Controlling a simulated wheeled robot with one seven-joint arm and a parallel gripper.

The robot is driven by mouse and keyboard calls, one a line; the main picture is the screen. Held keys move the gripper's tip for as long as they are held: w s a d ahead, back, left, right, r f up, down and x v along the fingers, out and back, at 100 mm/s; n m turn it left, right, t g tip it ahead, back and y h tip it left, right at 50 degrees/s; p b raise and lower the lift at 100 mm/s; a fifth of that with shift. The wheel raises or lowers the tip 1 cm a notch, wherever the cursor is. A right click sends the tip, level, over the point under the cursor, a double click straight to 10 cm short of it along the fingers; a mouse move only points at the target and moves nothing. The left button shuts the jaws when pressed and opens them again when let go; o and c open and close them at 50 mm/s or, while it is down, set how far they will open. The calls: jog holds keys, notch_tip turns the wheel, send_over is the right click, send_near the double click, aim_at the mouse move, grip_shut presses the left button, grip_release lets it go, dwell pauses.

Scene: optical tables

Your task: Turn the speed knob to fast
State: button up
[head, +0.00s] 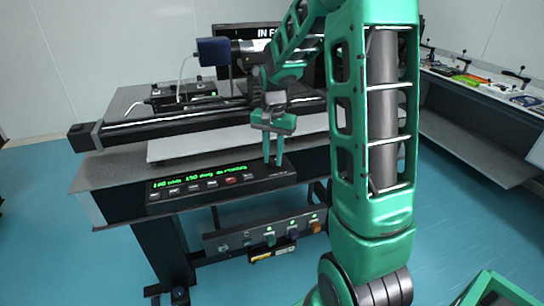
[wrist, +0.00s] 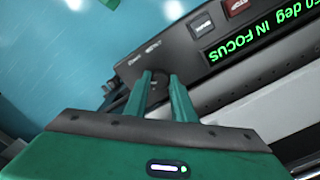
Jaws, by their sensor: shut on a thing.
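A black controller box (head: 262,183) with a green lit display (head: 200,177) and a row of buttons runs along the front edge of the table. My green gripper (head: 272,162) points down at the right end of this box. In the wrist view, my two fingers (wrist: 161,78) reach the box's panel (wrist: 190,62), beyond the end of its row of buttons. They are shut on a small dark knob, mostly hidden between the fingertips. Small white labels sit beside it, too blurred to read surely. The knob's setting cannot be made out.
A red button (wrist: 237,7) and a display reading "IN FOCUS" (wrist: 262,25) are close to my fingers. A dark stage rail (head: 150,128) lies behind the box. A lower panel with several coloured knobs (head: 270,238) hangs below the table.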

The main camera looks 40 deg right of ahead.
aim_at(273, 159)
jog(key=shift+w+d+r, duration=0.15)
jog(key=shift+w, duration=0.05)
jog(key=o, duration=1.1)
jog(key=shift+c, duration=0.2)
jog(key=shift+s, duration=0.1)
notch_tip(273, 159, up, 11)
jog(key=shift+f, duration=0.2)
